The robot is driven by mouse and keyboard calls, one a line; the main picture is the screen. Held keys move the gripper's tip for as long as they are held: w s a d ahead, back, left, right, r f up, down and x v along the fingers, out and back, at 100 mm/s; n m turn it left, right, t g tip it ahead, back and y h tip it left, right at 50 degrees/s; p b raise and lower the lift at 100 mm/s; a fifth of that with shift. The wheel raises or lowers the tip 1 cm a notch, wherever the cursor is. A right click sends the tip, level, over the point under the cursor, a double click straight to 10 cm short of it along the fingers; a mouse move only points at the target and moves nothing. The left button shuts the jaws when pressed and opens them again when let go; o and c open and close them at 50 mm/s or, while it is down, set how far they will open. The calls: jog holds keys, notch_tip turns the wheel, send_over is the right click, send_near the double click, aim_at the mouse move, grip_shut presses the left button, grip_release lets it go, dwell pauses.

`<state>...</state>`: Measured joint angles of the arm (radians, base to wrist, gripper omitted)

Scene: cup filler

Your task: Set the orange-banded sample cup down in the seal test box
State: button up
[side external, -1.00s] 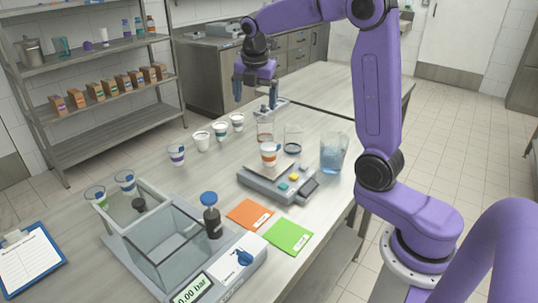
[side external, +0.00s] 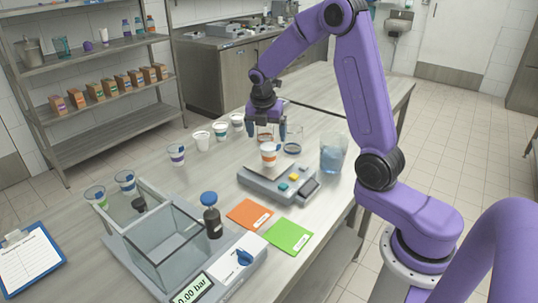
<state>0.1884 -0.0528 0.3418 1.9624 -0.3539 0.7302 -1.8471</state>
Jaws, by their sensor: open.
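The orange-banded sample cup (side external: 268,155) stands upright on the pan of the grey scale (side external: 280,186) near the middle of the table. My gripper (side external: 264,138) is open just above and slightly behind the cup, its fingers pointing down. Whether the fingers touch or straddle the cup rim I cannot tell. The seal test box (side external: 165,252) is a clear-walled chamber on a grey base at the front left, with a display reading 0.00 bar and a blue knob. I see nothing inside the chamber.
Cups with purple (side external: 176,154), teal (side external: 220,131) and other bands stand left of the scale. A dark bottle (side external: 211,222) with a blue cap stands beside the box. Orange (side external: 249,213) and green (side external: 289,235) cards lie in front. A pitcher (side external: 333,154) of blue liquid stands right.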

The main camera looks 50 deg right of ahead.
aim_at(269, 146)
jog(key=x, duration=0.9)
jog(key=shift+f, duration=0.35)
grip_shut()
